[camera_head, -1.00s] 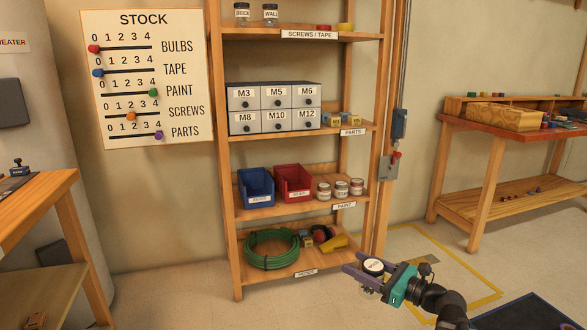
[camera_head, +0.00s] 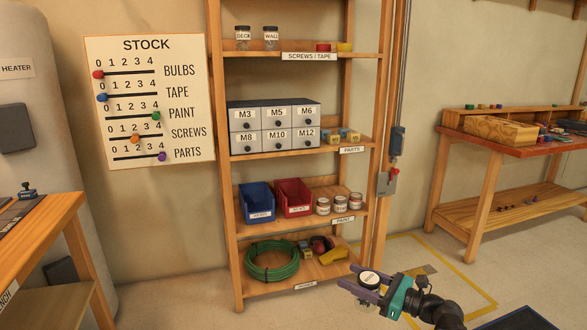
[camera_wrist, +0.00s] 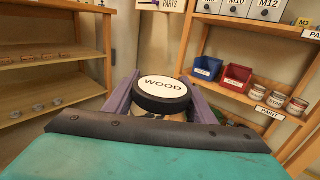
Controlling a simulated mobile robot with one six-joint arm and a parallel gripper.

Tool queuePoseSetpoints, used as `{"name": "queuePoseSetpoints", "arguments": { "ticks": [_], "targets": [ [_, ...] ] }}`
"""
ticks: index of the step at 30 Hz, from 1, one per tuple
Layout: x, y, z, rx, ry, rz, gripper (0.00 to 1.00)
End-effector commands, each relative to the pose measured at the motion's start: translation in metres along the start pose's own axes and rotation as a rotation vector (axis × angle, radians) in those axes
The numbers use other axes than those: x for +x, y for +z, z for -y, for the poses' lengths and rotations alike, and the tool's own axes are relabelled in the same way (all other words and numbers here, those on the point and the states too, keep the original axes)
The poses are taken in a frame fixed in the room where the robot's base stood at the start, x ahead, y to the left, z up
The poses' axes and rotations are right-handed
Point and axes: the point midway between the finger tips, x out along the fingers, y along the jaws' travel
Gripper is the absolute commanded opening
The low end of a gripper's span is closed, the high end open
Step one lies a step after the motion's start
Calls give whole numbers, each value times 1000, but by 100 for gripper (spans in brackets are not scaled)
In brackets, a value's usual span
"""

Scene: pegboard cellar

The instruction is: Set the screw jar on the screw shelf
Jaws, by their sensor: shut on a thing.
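My gripper (camera_head: 366,289) is shut on a jar (camera_head: 369,280) with a black-rimmed lid and a white top. In the wrist view the jar's label reads WOOD (camera_wrist: 163,88), and it sits upright between my purple fingers (camera_wrist: 160,100). In the head view I hold it low, in front and to the right of the shelving unit. The screw shelf (camera_head: 265,52) is the upper board labelled SCREWS / TAPE. Two jars, DECK (camera_head: 243,38) and WALL (camera_head: 271,38), stand at its left; red and yellow tape rolls (camera_head: 344,47) lie at its right.
Lower shelves hold a grey drawer cabinet (camera_head: 275,128), a blue bin (camera_head: 257,203), a red bin (camera_head: 293,198), paint cans (camera_head: 340,204) and a green hose (camera_head: 271,262). A workbench (camera_head: 40,236) stands at left, another bench (camera_head: 520,146) at right. The screw shelf's middle is clear.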

Motion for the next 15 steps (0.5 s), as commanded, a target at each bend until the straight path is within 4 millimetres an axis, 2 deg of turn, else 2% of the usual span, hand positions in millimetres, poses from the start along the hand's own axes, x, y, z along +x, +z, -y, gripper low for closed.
{"name": "queuePoseSetpoints", "arguments": {
  "ticks": [1,15],
  "targets": [
    [0,11,0,1,0,1,17],
    [0,52,0,1,0,2,17]
  ]
}}
